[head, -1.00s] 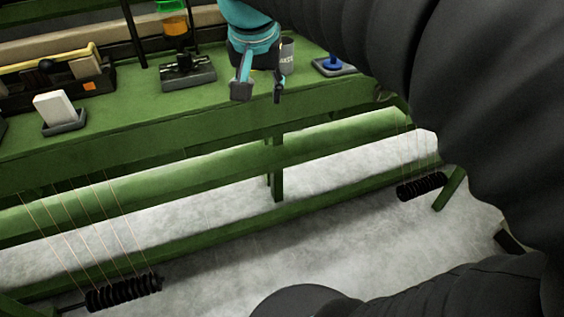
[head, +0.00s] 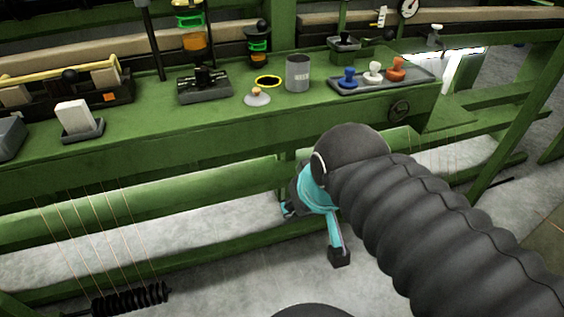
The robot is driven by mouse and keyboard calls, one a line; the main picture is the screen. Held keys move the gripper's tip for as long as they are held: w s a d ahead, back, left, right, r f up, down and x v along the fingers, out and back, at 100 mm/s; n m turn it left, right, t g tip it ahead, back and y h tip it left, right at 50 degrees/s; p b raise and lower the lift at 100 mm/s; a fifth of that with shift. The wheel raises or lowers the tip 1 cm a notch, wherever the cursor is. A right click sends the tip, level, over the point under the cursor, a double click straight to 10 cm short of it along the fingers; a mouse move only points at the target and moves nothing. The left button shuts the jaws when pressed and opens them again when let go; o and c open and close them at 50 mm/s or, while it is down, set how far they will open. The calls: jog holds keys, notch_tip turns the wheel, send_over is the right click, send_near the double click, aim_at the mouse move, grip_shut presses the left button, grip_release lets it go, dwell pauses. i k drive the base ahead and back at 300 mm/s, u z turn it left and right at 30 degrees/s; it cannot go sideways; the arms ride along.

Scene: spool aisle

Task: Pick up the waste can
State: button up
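The waste can (head: 297,75) is a small grey cylinder with pale lettering on its front. It stands upright on the green bench top, right of the middle, and is fully in view. My gripper (head: 313,233) is below the bench top, in front of the bench's lower rails and well below the can in the picture. Its teal fingers are spread apart with nothing visible between them. My dark sleeved arm covers part of the lower right.
The bench's front edge and rails lie near my gripper. A white block (head: 73,115) stands at left.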

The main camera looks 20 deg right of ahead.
aim_at(297, 65)
jog(key=u, duration=1.05)
jog(key=k, duration=0.75)
